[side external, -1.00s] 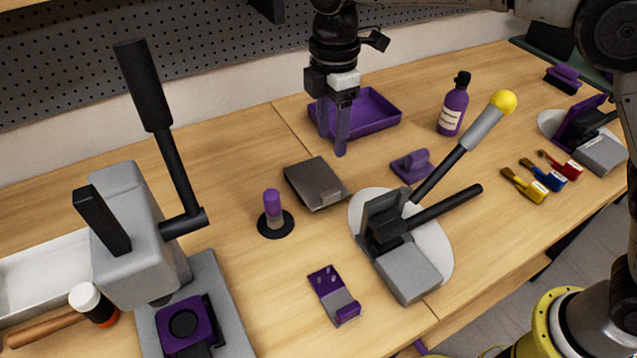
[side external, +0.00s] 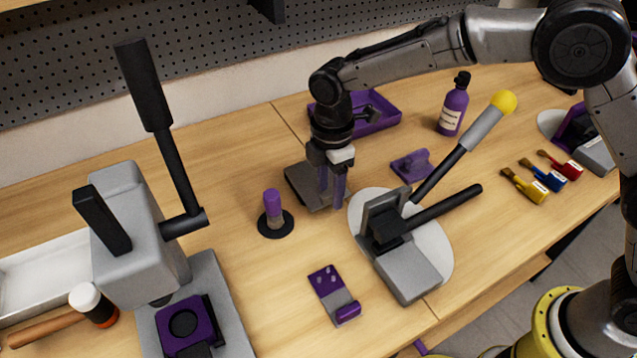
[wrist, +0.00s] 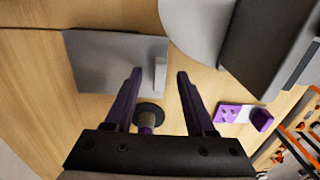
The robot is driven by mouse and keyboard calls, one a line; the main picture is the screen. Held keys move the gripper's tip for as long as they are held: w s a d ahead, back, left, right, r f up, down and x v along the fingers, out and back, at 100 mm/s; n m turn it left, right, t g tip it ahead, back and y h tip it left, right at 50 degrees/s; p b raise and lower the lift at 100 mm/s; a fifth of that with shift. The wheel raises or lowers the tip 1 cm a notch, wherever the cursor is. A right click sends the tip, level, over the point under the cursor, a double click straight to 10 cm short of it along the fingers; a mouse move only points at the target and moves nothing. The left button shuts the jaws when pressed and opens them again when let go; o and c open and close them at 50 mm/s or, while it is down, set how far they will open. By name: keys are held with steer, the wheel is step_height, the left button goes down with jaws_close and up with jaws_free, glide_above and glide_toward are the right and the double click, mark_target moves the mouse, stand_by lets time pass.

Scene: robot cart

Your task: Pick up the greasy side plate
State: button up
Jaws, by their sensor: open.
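A flat dark grey square plate (side external: 300,181) with a raised lip along one edge lies on the bench; I take it as the side plate, though no grease can be made out. It also shows in the wrist view (wrist: 105,62), with its lip (wrist: 160,74) between the fingertips as seen there. My gripper (side external: 331,198) points down at the plate's right edge, partly hiding it. In the wrist view my gripper (wrist: 158,75) is open, with purple fingers apart and nothing held. I cannot tell whether the fingers touch the plate.
A purple-topped tamper (side external: 273,215) stands left of the plate, and a purple and grey bracket (side external: 335,295) lies in front. A grey lever press (side external: 405,260) on a white disc is close on the right. A purple tray (side external: 380,118) is behind. Bare wood lies between plate and bracket.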

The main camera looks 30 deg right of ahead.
steer(key=shift+c, duration=0.2)
jaws_close()
stand_by(1.3)
